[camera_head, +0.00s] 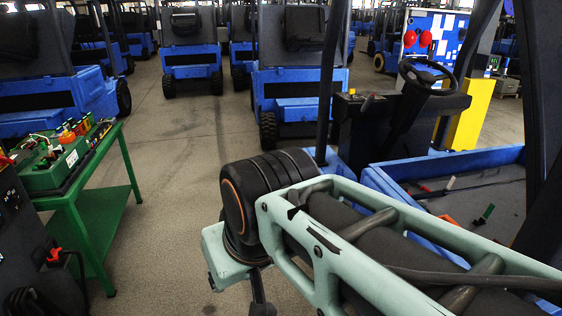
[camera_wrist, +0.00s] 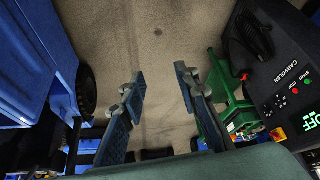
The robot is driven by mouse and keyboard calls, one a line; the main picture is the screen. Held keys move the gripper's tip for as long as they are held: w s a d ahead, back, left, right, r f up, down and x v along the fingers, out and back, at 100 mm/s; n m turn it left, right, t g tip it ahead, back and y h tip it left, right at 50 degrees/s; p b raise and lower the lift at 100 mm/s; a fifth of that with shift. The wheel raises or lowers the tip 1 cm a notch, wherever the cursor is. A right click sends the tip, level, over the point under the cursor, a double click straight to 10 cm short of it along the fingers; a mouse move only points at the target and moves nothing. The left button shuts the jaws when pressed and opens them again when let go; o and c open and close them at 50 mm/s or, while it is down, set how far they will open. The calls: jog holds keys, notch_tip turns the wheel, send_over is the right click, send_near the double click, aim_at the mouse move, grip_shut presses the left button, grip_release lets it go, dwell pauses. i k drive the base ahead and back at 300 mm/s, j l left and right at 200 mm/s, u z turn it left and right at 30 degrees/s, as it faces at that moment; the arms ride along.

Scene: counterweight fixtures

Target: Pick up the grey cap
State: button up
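I cannot make out a grey cap in either view. My gripper (camera_wrist: 160,76) is open in the wrist view. Its two blue-grey fingers stand apart, with nothing between them but the bare floor beyond. In the head view my arm reaches from the lower right to the middle, and the gripper end is mostly hidden below the wrist.
A green table (camera_head: 98,210) with a green tray (camera_head: 50,176) of small tools stands at the left. Blue forklifts (camera_head: 297,92) line the back. A forklift with a steering wheel (camera_head: 428,77) and open blue tray (camera_head: 460,158) is at the right. Grey floor lies between.

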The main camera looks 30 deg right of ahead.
aim_at(423, 203)
jog(key=z, duration=2.1)
jog(key=i+j+z, duration=0.25)
jog(key=i+j, duration=0.15)
jog(key=i+j+z, duration=0.25)
jog(key=i+j, duration=0.2)
jog(key=i+j+z, duration=0.3)
jog(key=j, duration=0.3)
jog(key=i+j+z, duration=0.2)
jog(key=j+z, duration=0.25)
jog(key=j, duration=0.2)
jog(key=i+j+u, duration=0.15)
jog(key=i+l, duration=0.05)
